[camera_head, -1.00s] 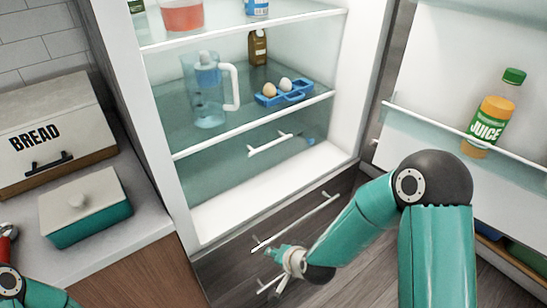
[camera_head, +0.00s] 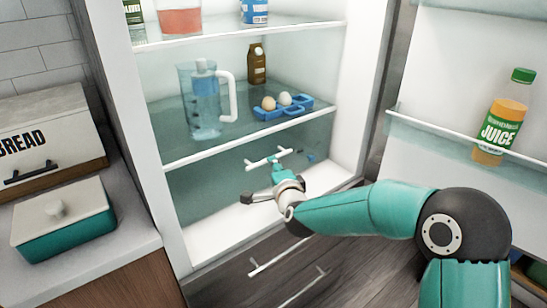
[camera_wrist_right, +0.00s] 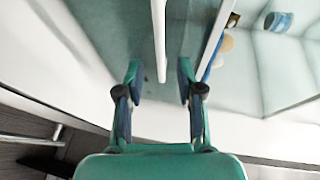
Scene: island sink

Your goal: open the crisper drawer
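The crisper drawer (camera_head: 215,185) is the clear bluish box under the lower glass shelf of the open fridge. It appears shut, and its white bar handle (camera_head: 262,160) runs across its front. My right gripper (camera_head: 277,168) is at this handle, covering part of the drawer front. In the right wrist view the gripper (camera_wrist_right: 158,75) is open, with a finger on each side. The white handle (camera_wrist_right: 160,40) shows between and beyond the fingertips. I cannot tell whether either finger touches it. My left gripper is not in view.
A pitcher (camera_head: 205,105) and a blue egg tray (camera_head: 283,107) stand on the shelf above the drawer. The fridge door (camera_head: 440,140) stands open at right, holding a juice bottle (camera_head: 503,115). A bread box (camera_head: 45,135) and teal dish (camera_head: 62,220) are at left.

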